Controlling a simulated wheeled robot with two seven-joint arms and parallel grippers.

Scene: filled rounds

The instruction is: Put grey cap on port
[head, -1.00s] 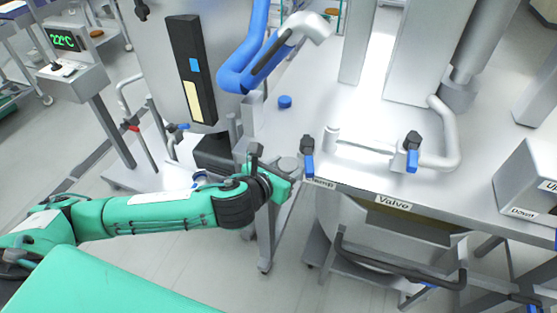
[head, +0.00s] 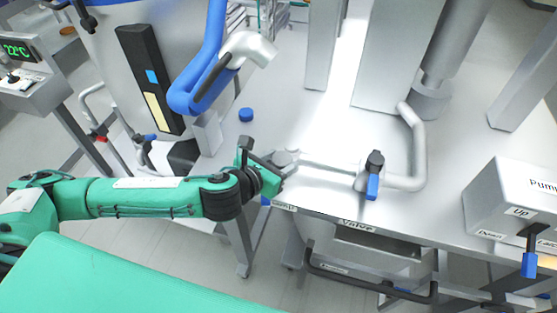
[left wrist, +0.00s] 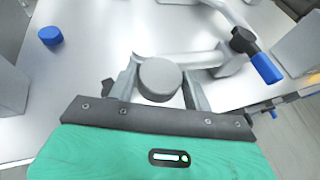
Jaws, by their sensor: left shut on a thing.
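The grey cap (left wrist: 160,78) is a round, flat-topped piece between the two fingers of my left gripper (left wrist: 163,90) in the left wrist view. In the head view my left gripper (head: 280,165) is shut on this cap (head: 286,156), at the left end of the white pipe on the steel table. The port is not clearly seen; the cap and gripper cover that end of the pipe (left wrist: 185,60). I cannot tell whether the cap touches it. My right gripper is not in view.
A blue cap (head: 246,115) lies on the steel table (head: 270,100) behind my gripper. A black valve with a blue handle (head: 373,178) stands to the right on the pipe. A blue arm with a white head (head: 248,46) hangs above. A control box (head: 510,205) stands at right.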

